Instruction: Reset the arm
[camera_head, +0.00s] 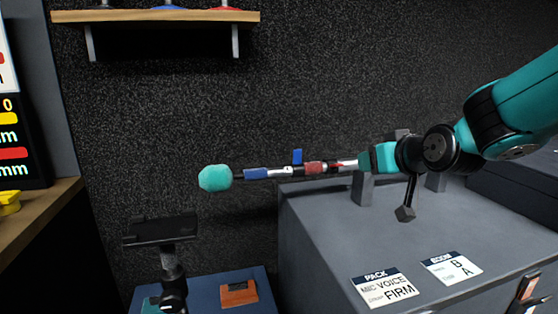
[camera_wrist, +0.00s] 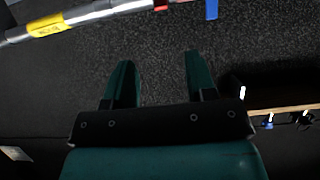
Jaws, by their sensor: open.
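My gripper (camera_head: 364,158) reaches in from the right in the head view, above a grey case (camera_head: 330,235). In the wrist view its two teal fingers (camera_wrist: 157,62) are spread apart with nothing between them. A boom pole (camera_head: 262,173) with a teal foam ball (camera_head: 215,178) at its left end lies level in front of my gripper in the head view. The pole also crosses the top left of the wrist view (camera_wrist: 90,14), beyond the fingertips and apart from them. The pole's right part is hidden behind my arm.
Grey upright blocks (camera_head: 362,190) stand on the case, beside two printed labels (camera_head: 385,288). A black-topped stand (camera_head: 160,230) and an orange item (camera_head: 238,293) on a blue surface are lower left. A wooden shelf (camera_head: 155,16) hangs on the dark wall. A wooden counter (camera_head: 40,210) is at left.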

